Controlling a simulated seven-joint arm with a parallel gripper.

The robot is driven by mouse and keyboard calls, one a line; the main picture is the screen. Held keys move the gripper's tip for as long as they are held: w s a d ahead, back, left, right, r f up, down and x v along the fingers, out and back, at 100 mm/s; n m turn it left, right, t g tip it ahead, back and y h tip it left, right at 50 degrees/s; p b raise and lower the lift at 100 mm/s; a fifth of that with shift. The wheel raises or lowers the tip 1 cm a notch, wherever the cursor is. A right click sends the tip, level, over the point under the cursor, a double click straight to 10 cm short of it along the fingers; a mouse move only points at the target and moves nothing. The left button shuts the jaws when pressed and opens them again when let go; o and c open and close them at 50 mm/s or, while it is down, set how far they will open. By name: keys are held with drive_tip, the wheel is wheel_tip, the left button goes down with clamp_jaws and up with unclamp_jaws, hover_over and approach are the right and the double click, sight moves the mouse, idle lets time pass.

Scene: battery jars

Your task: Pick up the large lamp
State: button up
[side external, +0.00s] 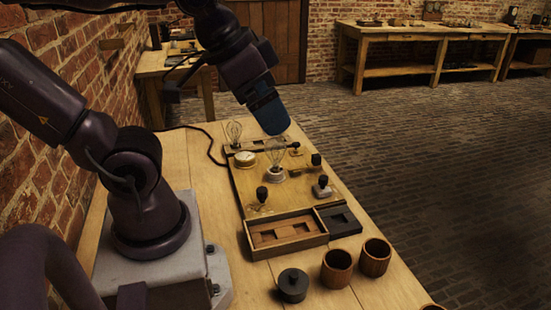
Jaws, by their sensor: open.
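A clear glass lamp (276,152) stands upright on a pale round base near the middle of the wooden board (245,195). A second clear glass lamp (234,131) stands at the board's back left and looks smaller. My gripper (274,130) is open and points down just above the middle lamp, close to its top. I cannot tell whether the gripper touches the glass. The fingers overlap in this view, so the gap between them is hidden.
Black-knobbed parts (322,186) and a white dial (245,159) surround the middle lamp. The table's left strip is mostly clear.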

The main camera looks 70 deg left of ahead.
drive_tip(key=n+g+y, duration=0.5)
drive_tip(key=n, duration=1.6)
hover_over(275, 148)
drive_tip(key=d, duration=0.2)
wheel_tip(275, 148, down, 14)
drive_tip(key=x, duration=0.6)
drive_tip(key=shift+s+f, duration=0.15)
drive_tip(key=shift+f, duration=0.25)
drive_tip(key=shift+w+d+x, duration=0.1)
drive_tip(key=shift+x, duration=1.45)
drive_tip(key=shift+w+d+x, duration=0.15)
drive_tip(key=shift+x, duration=1.45)
drive_tip(key=c, duration=1.1)
